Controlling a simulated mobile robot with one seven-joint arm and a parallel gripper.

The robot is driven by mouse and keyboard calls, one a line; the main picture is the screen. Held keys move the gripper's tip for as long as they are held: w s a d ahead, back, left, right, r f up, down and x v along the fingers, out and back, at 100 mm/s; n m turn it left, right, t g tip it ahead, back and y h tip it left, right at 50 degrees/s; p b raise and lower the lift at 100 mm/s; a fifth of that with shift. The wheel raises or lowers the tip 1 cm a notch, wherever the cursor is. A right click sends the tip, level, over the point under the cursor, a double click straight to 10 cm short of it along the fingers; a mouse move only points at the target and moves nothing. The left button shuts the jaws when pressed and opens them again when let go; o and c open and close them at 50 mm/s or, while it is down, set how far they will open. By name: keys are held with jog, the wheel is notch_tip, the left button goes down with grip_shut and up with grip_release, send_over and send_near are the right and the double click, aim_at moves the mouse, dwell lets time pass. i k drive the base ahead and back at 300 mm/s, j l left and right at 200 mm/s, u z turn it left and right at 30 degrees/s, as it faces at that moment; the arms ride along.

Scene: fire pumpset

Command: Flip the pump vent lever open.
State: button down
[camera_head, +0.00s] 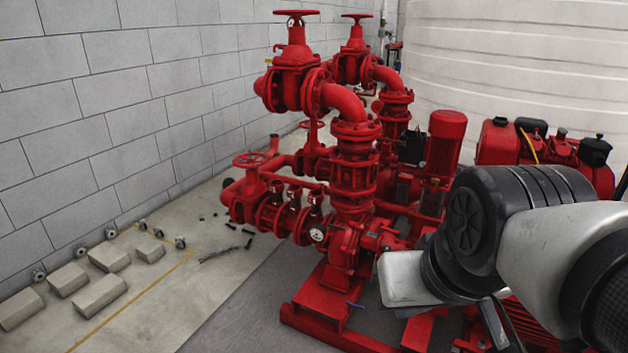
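The red pump assembly (345,240) stands in the middle, with valves, flanged pipes and a pressure gauge (317,235). A small blue lever-like handle (355,305) shows low on the pump side, just above the red base frame. It looks roughly level, but I cannot tell whether it is the vent lever or whether it is open. My arm's grey and black links reach in from the right and cover part of the pump and base.
Red handwheels (296,14) top the tall pipes. A red engine (545,155) and a red motor (446,140) stand behind my arm. Concrete blocks (98,294) lie by the grey block wall (110,110).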

aim_at(330, 226)
jog(key=i+j+z, duration=0.5)
jog(key=i, duration=0.25)
jog(key=i+j+z, duration=0.5)
jog(key=j, duration=0.45)
jog(key=i, duration=0.1)
